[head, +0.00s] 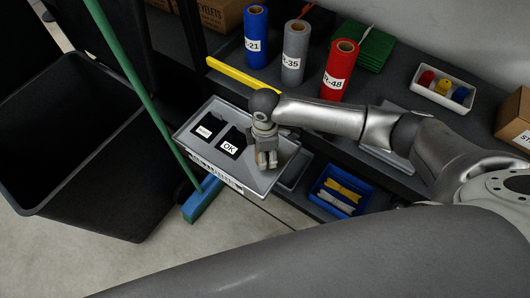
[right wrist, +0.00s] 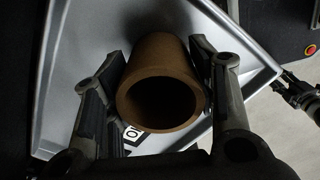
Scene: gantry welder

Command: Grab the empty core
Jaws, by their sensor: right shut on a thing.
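The empty core is a brown cardboard tube (right wrist: 160,62) with an open, hollow end towards the camera in the right wrist view. My right gripper (right wrist: 158,80) has a finger on each side of it and is shut on it. In the head view my right gripper (head: 267,158) points down over the right part of a grey tray (head: 262,183); the core is mostly hidden by the fingers there. I cannot tell whether the core touches the tray.
Two black cards, one marked OK (head: 231,146), lie in the tray's left part. Blue (head: 256,38), grey (head: 295,52) and red (head: 338,72) rolls stand on the shelf behind. A black bin (head: 80,140) and a green-handled broom (head: 150,90) are at left.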

